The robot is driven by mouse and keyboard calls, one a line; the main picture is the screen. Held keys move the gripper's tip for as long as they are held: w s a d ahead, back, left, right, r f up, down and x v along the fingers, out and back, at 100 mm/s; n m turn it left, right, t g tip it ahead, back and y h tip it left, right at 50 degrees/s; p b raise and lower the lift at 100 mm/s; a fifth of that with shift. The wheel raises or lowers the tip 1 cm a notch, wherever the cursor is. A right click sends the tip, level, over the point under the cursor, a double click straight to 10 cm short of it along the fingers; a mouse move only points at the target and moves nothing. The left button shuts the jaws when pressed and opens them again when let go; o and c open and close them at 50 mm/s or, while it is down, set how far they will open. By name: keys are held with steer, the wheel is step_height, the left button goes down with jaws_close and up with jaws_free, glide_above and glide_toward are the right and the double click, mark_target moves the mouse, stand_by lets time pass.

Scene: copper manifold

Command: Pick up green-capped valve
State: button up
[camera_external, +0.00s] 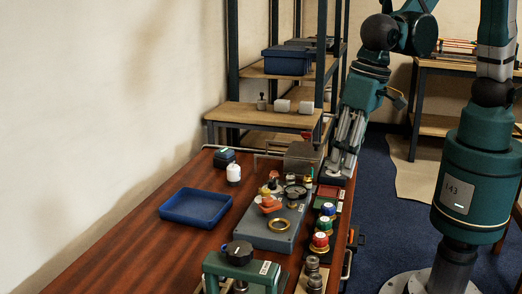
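Several small capped valves stand in a row along the right side of the table. The green-capped valve (325,221) appears to be the middle one, between a blue-capped valve (328,208) and a red-capped valve (320,240); the caps are small here. My gripper (341,170) points down at the table's right edge, behind this row and apart from the green-capped valve. Its grey fingers are seen from the side, and whether they are open or shut does not show. I see nothing clearly held in it.
A grey-blue manifold block (268,236) with an orange fitting, a gauge and a brass ring lies left of the valves. A blue tray (196,222) sits further left. A green clamp-like fixture (240,262) stands in front. A shelf rack (270,115) rises behind. The table's left front is clear.

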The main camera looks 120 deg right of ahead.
mark_target(325, 219)
steer(key=w+f+m, duration=0.1)
steer(key=f, duration=0.2)
steer(key=w+f+m, duration=0.1)
steer(key=f, duration=0.2)
steer(key=w+f+m+g, duration=0.1)
steer(key=f, duration=0.2)
steer(key=shift+w, duration=0.3)
steer(key=shift+f, duration=0.1)
steer(key=shift+d+f+b, duration=0.25)
steer(key=shift+f+b, duration=0.25)
steer(key=shift+f, duration=0.65)
steer(key=shift+w+d+f+b, duration=0.15)
steer(key=shift+f+b, duration=0.15)
steer(key=shift+f, duration=0.55)
steer(key=shift+w+d+f+b, duration=0.15)
steer(key=shift+f+b, duration=0.15)
steer(key=shift+f, duration=0.6)
steer(key=shift+d+f+b, duration=0.15)
steer(key=shift+f+b, duration=0.15)
steer(key=shift+f, duration=0.55)
steer(key=c, duration=0.7)
